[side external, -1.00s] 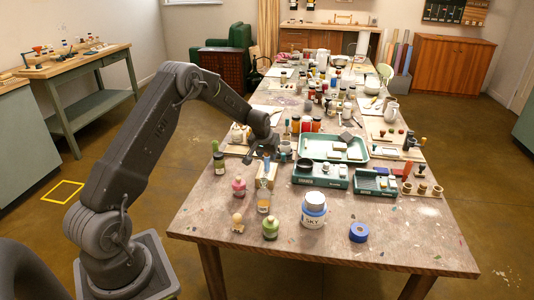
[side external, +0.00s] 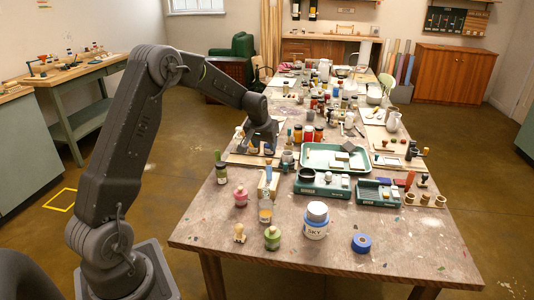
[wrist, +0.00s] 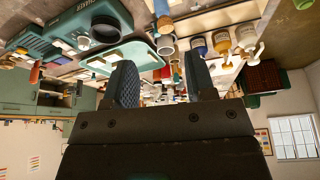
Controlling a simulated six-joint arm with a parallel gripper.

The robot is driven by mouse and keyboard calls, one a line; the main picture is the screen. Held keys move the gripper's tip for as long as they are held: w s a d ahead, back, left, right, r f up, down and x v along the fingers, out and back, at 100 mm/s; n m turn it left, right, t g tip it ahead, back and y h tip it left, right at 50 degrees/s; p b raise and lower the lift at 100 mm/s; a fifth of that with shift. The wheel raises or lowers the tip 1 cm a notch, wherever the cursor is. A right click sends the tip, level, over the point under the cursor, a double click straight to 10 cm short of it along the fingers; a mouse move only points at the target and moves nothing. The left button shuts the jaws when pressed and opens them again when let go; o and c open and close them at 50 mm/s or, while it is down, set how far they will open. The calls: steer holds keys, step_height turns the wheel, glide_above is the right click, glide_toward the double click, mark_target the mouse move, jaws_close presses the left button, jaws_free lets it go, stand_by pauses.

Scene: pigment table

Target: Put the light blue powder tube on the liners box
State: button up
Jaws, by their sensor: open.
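A small light blue item (side external: 267,170), which looks like the powder tube, stands at a pale wooden block near the table's left side; its outline is too small to be sure. Two teal boxes stand to its right, a larger one (side external: 333,191) and a smaller one (side external: 380,198); I cannot read which is the liners box. My gripper (side external: 264,150) is behind the light blue item, apart from it, over the row of bottles. In the wrist view my gripper (wrist: 163,88) shows its fingers wide apart with nothing held between them.
A teal tray (side external: 312,154) lies behind the boxes. Labelled bottles (wrist: 222,42) are close to the gripper. The front right tabletop is mostly clear.

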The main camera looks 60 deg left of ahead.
steer(key=s+d+r+m+t+h, duration=0.1)
steer(key=s+d+r+m, duration=0.1)
steer(key=s+d+r, duration=0.6)
steer(key=s+d+r+m, duration=0.1)
steer(key=s+d+r, duration=0.4)
steer(key=d, duration=0.5)
steer(key=s+d+m, duration=0.2)
steer(key=s+d, duration=0.2)
steer(key=s, duration=0.4)
steer(key=s+d+r+m+h, duration=0.1)
steer(key=s+d, duration=0.4)
steer(key=s, duration=0.3)
steer(key=shift+s+d+m+t+h, duration=0.25)
steer(key=shift+m+t+h, duration=0.05)
steer(key=shift+m+t, duration=0.1)
